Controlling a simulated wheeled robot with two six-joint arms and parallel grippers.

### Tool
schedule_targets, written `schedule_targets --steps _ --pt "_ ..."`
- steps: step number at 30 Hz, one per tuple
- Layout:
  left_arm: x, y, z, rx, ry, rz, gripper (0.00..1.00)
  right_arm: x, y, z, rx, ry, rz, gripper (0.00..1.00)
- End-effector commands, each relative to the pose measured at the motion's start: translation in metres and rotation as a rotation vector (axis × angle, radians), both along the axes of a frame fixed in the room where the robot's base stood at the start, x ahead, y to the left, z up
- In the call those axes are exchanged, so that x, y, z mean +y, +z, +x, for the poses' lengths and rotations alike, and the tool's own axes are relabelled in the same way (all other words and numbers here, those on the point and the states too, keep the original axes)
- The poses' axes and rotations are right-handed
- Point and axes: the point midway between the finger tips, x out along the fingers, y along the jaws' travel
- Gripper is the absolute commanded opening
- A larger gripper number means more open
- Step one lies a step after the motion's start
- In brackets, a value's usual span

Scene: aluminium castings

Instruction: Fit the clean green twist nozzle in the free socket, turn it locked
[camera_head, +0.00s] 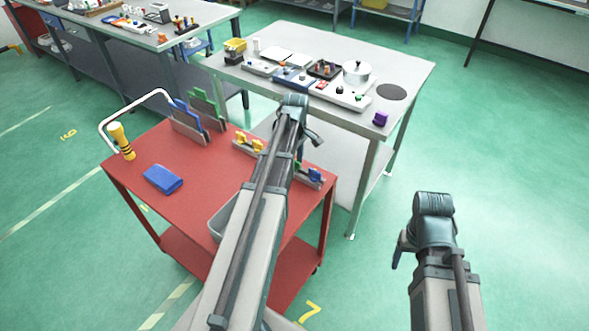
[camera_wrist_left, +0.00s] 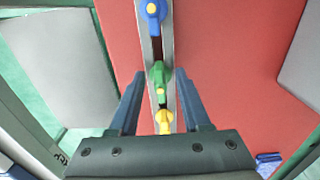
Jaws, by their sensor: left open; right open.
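A pale rail (camera_head: 310,180) on the red cart carries twist nozzles and is partly hidden behind my left arm. In the left wrist view the rail holds a blue nozzle (camera_wrist_left: 152,10), a green nozzle (camera_wrist_left: 159,76) and a yellow nozzle (camera_wrist_left: 164,118) in a row. My left gripper (camera_wrist_left: 160,80) is open, with its fingers on either side of the rail around the green nozzle; I cannot tell whether they touch it. My right gripper (camera_head: 399,250) is open and empty over the floor at the right. I cannot make out the free socket.
The red cart (camera_head: 130,190) bears a blue cloth (camera_head: 163,179), a grey bin (camera_head: 219,222) and upright blue and green plates (camera_head: 206,108). The floor at right is clear.

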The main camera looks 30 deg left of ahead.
Motion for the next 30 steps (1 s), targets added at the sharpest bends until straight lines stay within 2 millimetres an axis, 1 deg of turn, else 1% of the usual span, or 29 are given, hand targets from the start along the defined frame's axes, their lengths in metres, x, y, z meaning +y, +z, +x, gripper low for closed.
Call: schedule_targets --steps 2,3,8,9,11,23,26,30 --pt "0.000 0.001 0.000 0.000 0.000 0.000 0.47 0.000 0.001 0.000 0.000 0.000 0.000 0.70" --pt "0.000 0.001 0.000 0.000 0.000 0.000 0.46 0.000 0.001 0.000 0.000 0.000 0.000 0.70" --pt "0.000 0.001 0.000 0.000 0.000 0.000 0.17 0.000 0.001 0.000 0.000 0.000 0.000 0.70" --pt "0.000 0.001 0.000 0.000 0.000 0.000 0.10 0.000 0.001 0.000 0.000 0.000 0.000 0.70" --pt "0.000 0.001 0.000 0.000 0.000 0.000 0.00 0.000 0.001 0.000 0.000 0.000 0.000 0.70" --pt "0.000 0.003 0.000 0.000 0.000 0.000 0.00 0.000 0.003 0.000 0.000 0.000 0.000 0.70" --pt "0.000 0.009 0.000 0.000 0.000 0.000 0.00 0.000 0.009 0.000 0.000 0.000 0.000 0.70" --pt "0.000 0.023 0.000 0.000 0.000 0.000 0.00 0.000 0.023 0.000 0.000 0.000 0.000 0.70"
